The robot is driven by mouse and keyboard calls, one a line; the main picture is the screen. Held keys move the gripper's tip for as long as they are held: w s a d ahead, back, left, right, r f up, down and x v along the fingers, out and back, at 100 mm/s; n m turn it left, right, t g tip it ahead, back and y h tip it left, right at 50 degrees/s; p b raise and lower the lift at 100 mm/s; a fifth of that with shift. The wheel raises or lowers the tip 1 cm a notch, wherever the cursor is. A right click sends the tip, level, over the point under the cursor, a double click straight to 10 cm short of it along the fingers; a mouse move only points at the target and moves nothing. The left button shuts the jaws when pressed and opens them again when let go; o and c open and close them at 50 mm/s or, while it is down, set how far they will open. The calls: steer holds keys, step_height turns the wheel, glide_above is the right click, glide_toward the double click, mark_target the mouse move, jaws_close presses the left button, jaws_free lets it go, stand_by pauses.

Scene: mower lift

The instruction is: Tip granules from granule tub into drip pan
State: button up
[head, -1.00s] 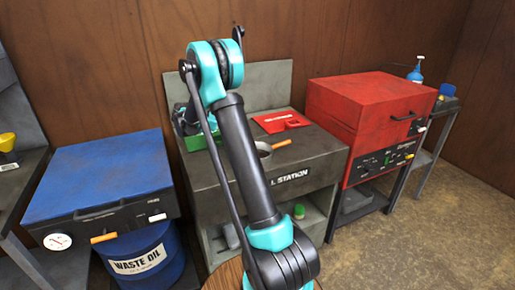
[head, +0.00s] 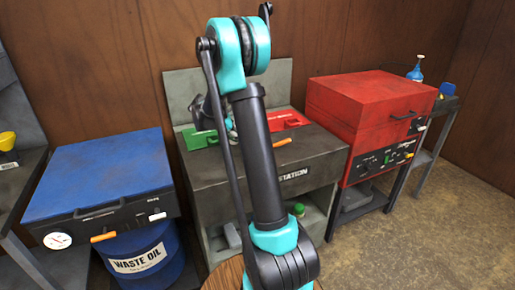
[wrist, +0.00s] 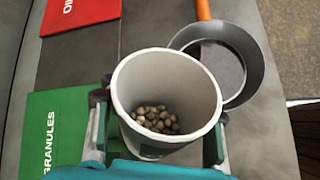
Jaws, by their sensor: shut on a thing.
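The granule tub (wrist: 121,83) is a pale round cup in the wrist view, with several grey-brown granules (wrist: 154,119) lying at its bottom. My gripper (wrist: 160,125) is shut on the tub, one finger on each side, with the tub's mouth facing the wrist camera. The drip pan (wrist: 244,85) is a round grey metal pan with an orange handle, just beyond the tub at the upper right. The tub's rim overlaps the pan's near left edge in this view. In the head view the pan's handle (head: 282,142) shows, while my arm hides its bowl.
A green mat marked GRANULES (wrist: 62,130) lies left of the tub, and a red mat (wrist: 78,14) lies beyond it. The workbench (head: 318,158) stands between a blue-lidded unit (head: 95,175) and a red cabinet (head: 365,100).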

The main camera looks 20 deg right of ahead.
steer(key=shift+s+d+m+t+y, duration=0.3)
steer(key=shift+s+d+t+y, duration=0.1)
steer(key=shift+y, duration=0.1)
steer(key=shift+w+a+r+t+y, duration=0.1)
steer(key=shift+r+t+y, duration=0.4)
steer(key=shift+r+y, duration=0.25)
steer(key=shift+w+a+r+m+t+y+p, duration=0.15)
steer(key=shift+r+m+t+y+p, duration=0.15)
steer(key=shift+m+t+y, duration=0.15)
steer(key=shift+a+f+m+t+y, duration=0.1)
steer(key=shift+f+m+t+y, duration=0.3)
steer(key=shift+t+y, duration=0.2)
steer(key=shift+w+r+t+y+p, duration=0.1)
steer(key=shift+r+t+y+p, duration=0.15)
steer(key=shift+t+y+p, duration=0.2)
steer(key=shift+s+d+r+m+t+y, duration=0.25)
steer(key=shift+s+d+m+t+y, duration=0.2)
steer(key=shift+s+d+t+y, duration=0.1)
steer(key=shift+w+a+f+t+p, duration=0.1)
steer(key=shift+f+t+p, duration=0.15)
steer(key=shift+p, duration=0.15)
steer(key=shift+f+y+p, duration=0.1)
steer(key=shift+y+p, duration=0.2)
steer(key=shift+y, duration=0.2)
steer(key=shift+c, duration=0.2)
steer(key=shift+r+m+t+y+p, duration=0.3)
steer(key=shift+m+t+y+p, duration=0.2)
steer(key=shift+t+p, duration=0.3)
